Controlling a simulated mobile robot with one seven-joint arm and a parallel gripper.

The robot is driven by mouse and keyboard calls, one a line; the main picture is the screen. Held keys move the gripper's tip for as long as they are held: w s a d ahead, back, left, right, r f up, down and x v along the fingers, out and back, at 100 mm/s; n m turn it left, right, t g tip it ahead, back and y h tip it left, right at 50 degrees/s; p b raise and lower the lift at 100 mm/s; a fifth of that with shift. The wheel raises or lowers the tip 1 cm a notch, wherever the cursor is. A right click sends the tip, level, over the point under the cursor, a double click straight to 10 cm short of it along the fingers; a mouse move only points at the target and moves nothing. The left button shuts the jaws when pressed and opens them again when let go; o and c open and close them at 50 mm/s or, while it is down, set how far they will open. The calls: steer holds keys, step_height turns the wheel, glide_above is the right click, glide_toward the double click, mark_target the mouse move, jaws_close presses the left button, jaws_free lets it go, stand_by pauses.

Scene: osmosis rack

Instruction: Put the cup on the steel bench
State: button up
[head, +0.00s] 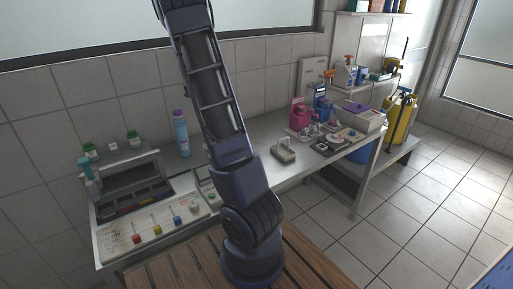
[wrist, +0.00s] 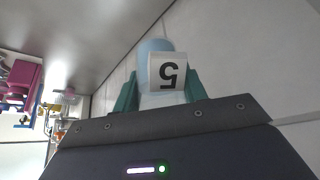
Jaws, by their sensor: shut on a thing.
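In the wrist view a pale blue cup (wrist: 146,62) with a white label and a black "5", which appears upside down, sits between the two teal fingers of my gripper (wrist: 160,90). The fingers are shut on its sides. The cup's lower part is hidden by the gripper body. My arm rises out of the top of the head view, so neither gripper nor cup shows there. The steel bench (head: 262,130) runs along the tiled wall in the head view. A smooth grey surface fills the upper left of the wrist view, apparently the bench top.
A white tester panel (head: 160,228) stands at the bench's left. A blue bottle (head: 181,135) stands behind it. A grey holder (head: 283,152) is mid-bench. A wooden slatted top (head: 310,262) is in front.

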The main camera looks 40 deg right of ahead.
steer(key=s+d+m+g+h, duration=0.1)
steer(key=s+d+m, duration=0.25)
steer(key=d, duration=0.85)
steer(key=s+d+m+g+h, duration=0.1)
steer(key=s+d+m+g, duration=0.3)
steer(key=d, duration=0.8)
steer(key=f, duration=0.6)
steer(key=f+t, duration=0.1)
steer(key=f, duration=0.6)
steer(key=s+f+n+t, duration=0.1)
steer(key=f, duration=0.6)
steer(key=shift+a+f, duration=0.2)
steer(key=shift+f, duration=0.05)
steer(key=o, duration=1)
steer(key=shift+f, duration=0.1)
